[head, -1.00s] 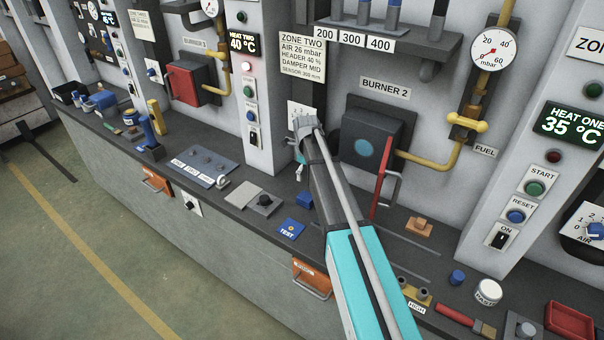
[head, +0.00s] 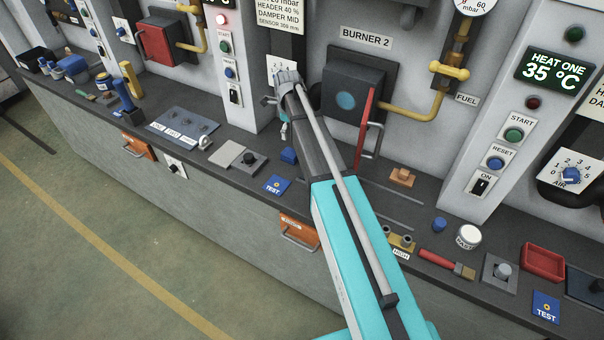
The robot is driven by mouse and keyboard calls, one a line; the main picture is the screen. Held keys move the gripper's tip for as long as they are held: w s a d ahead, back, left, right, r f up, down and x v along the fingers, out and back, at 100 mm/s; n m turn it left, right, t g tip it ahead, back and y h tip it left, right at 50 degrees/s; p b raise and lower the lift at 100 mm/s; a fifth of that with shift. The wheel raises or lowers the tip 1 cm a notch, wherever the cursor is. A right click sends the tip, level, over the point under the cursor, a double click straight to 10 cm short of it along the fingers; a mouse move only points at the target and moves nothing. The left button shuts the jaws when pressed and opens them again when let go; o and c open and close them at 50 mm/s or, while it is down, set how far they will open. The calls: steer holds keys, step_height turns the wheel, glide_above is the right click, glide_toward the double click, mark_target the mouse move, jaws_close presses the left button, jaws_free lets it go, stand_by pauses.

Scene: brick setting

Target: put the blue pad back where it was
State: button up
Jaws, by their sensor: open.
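A flat blue pad marked TEST (head: 276,186) lies on the dark counter, left of my arm. A second blue TEST pad (head: 545,307) lies at the lower right, near the counter's front edge. A small blue block (head: 289,156) sits behind the first pad, close to my arm. I cannot tell which of these is the task's blue pad. My gripper (head: 283,80) is open, in front of the white dial plate left of Burner 2 and well above the counter. Its fingertips are small and partly hidden, and I see no pad in them.
The Burner 2 box (head: 352,92) with its red-edged door (head: 367,125) stands right of my arm. A grey block (head: 250,159), an orange block (head: 402,177), a red tray (head: 543,262) and a red-handled brush (head: 446,264) lie on the counter. An orange drawer front (head: 298,229) is below.

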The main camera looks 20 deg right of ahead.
steer(key=s+a+n, duration=0.1)
steer(key=s+n, duration=2.4)
steer(key=s, duration=0.2)
steer(key=shift+a+n, duration=0.15)
steer(key=shift+n, duration=0.15)
